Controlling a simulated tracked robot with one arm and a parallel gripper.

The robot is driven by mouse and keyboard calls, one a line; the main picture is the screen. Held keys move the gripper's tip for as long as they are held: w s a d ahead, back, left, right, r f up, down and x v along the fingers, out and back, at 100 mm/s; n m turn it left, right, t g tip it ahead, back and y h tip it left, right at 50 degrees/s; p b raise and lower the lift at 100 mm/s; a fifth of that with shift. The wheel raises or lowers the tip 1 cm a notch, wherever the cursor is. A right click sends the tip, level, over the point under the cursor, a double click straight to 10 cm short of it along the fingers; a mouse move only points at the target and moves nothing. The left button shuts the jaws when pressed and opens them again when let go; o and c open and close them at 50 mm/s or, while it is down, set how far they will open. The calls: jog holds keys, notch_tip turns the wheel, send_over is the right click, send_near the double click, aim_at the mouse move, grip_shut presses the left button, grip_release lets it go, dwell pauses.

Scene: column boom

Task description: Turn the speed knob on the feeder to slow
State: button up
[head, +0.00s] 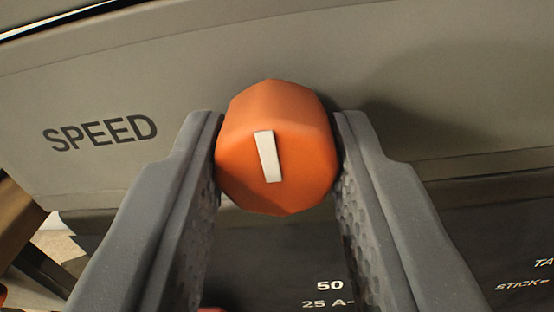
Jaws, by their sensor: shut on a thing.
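The orange speed knob (303,155) sits in the middle of the head view on the feeder's grey-beige panel (420,60). It has a white pointer mark that stands nearly upright, its top leaning slightly left. The printed word SPEED is to the left of the knob. My gripper (278,165) is shut on the knob, one grey finger on its left side and one on its right. No slow or fast marking shows around the knob.
A dark lower panel (440,240) with white print, including "50" and "25 A", lies below the knob, partly hidden by my fingers. A brown edge or bar shows at the lower left. The panel around the knob is clear.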

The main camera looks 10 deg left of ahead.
jog(key=shift+n, duration=0.3)
jog(key=n+p, duration=0.1)
jog(key=n, duration=0.2)
jog(key=shift+d+f+n, duration=0.1)
jog(key=shift+n, duration=0.3)
jog(key=n, duration=0.4)
jog(key=n+b, duration=0.3)
jog(key=n, duration=0.1)
jog(key=shift+n, duration=0.4)
jog(key=shift+n+b, duration=1.9)
jog(key=shift+n, duration=0.3)
jog(key=o, duration=1)
